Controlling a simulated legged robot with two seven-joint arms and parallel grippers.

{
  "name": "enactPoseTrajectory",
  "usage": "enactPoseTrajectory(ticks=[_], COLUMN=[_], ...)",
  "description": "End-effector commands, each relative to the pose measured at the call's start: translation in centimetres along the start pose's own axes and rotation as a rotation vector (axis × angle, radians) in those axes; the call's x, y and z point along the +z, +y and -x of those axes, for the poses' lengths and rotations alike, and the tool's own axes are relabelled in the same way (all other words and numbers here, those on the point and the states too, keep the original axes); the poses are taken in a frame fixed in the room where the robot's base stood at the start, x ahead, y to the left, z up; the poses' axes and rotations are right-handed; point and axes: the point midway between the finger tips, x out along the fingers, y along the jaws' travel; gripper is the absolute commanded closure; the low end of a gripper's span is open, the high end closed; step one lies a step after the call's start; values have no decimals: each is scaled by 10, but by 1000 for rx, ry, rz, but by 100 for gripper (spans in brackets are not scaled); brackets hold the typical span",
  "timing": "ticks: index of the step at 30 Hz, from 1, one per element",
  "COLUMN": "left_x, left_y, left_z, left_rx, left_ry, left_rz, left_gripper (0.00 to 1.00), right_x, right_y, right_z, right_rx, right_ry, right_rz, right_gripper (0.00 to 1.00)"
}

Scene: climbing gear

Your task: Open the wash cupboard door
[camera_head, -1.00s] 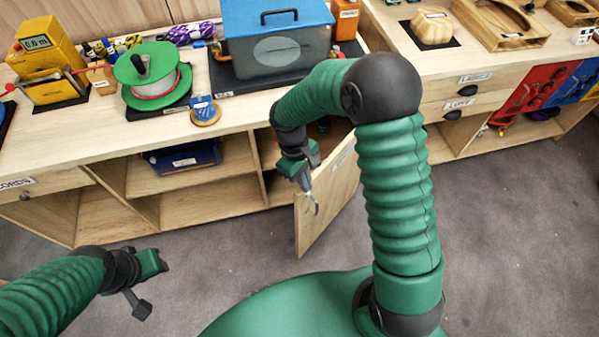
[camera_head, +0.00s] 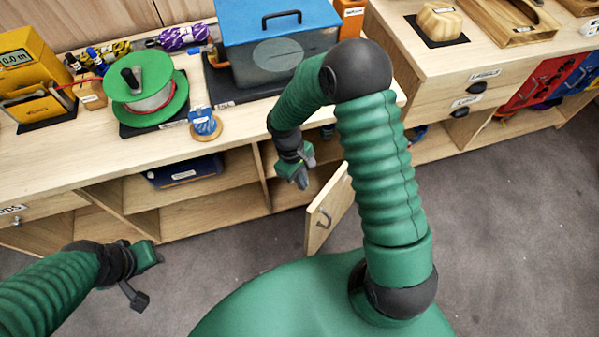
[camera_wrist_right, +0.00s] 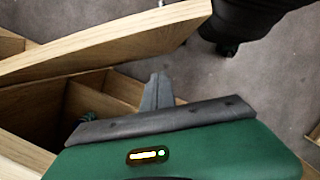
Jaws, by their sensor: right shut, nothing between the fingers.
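My right gripper (camera_head: 302,182) is shut and empty, left of the door and clear of the handle. In the right wrist view the shut fingers (camera_wrist_right: 157,92) point to the gap between the door panel (camera_wrist_right: 110,42) and the cupboard's open inside (camera_wrist_right: 35,115). I cannot tell whether they touch the door. My left gripper (camera_head: 148,278) hangs at lower left, away from the door; its finger opening is unclear.
The counter (camera_head: 90,155) holds a green cable reel (camera_head: 145,90), a blue-lidded tank (camera_head: 275,45) and a yellow meter box (camera_head: 25,70). A blue case (camera_head: 185,170) lies on an open shelf. The grey floor (camera_head: 490,230) at right is clear.

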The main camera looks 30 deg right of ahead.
Motion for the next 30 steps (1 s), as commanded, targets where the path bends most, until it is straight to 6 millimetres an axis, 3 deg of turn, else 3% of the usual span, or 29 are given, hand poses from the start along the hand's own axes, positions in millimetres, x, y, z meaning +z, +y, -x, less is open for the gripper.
enactPoseTrajectory(ticks=[3,5,9,12,30], left_x=[1,0,-1,-1,-1], left_y=[0,0,0,0,0], left_z=[-4,-3,1,2,3], left_rx=[0,0,0,0,0], left_ry=[0,0,0,1,0], left_rz=[0,0,0,0,0], left_gripper=[64,64,64,64,64], right_x=[0,3,28,36,40], right_y=[-1,0,0,0,-2], right_z=[-29,-37,-39,-41,-42], right_rx=[-2,-1,1,2,7], right_ry=[-4,-3,0,2,2], right_rz=[2,2,0,1,27], right_gripper=[100,100,100,100,100])
